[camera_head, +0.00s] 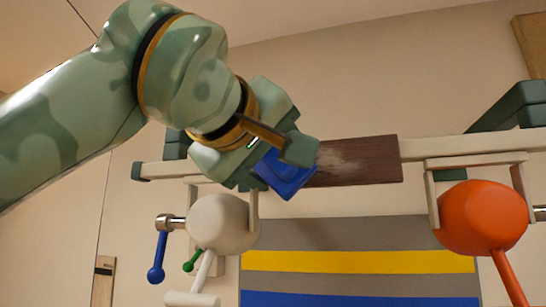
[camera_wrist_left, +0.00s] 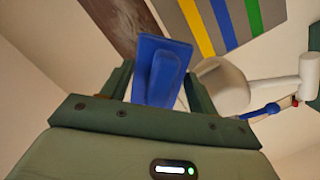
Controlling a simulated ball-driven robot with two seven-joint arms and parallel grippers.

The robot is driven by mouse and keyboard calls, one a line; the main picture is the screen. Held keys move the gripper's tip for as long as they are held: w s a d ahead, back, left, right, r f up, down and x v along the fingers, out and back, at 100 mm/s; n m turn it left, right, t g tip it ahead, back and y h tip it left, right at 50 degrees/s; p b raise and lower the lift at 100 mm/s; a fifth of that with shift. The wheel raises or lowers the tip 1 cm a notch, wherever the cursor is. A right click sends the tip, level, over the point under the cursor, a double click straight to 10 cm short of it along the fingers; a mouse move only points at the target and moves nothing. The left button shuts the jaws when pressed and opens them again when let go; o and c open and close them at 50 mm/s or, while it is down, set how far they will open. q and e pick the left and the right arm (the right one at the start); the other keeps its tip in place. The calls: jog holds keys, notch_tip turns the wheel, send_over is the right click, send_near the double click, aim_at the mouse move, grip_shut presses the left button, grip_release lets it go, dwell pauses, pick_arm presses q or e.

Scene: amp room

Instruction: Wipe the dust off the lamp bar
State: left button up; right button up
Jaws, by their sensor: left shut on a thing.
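The lamp bar (camera_head: 430,149) runs level across the head view. Its dark brown middle panel (camera_head: 380,160) has a pale dusty smear on its left part. In the left wrist view the panel (camera_wrist_left: 125,22) shows at the top. My left gripper (camera_head: 275,152) is shut on a blue wiping block (camera_head: 287,182). The block overlaps the panel's left end in the head view; I cannot tell if it touches. In the left wrist view the block (camera_wrist_left: 160,60) stands between the fingers. The gripper hides part of the bar. My right gripper is not in view.
A white rounded lamp (camera_head: 222,225) hangs under the bar at left, close below my gripper. An orange one (camera_head: 480,220) hangs at right. A blue lever (camera_head: 157,258) is at lower left. A striped panel (camera_head: 360,262) is on the wall below. The bar's front is clear rightward.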

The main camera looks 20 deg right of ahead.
pick_arm(q)
jog(key=shift+p+x, duration=0.55)
jog(key=shift+x, duration=0.35)
jog(key=shift+r, duration=0.1)
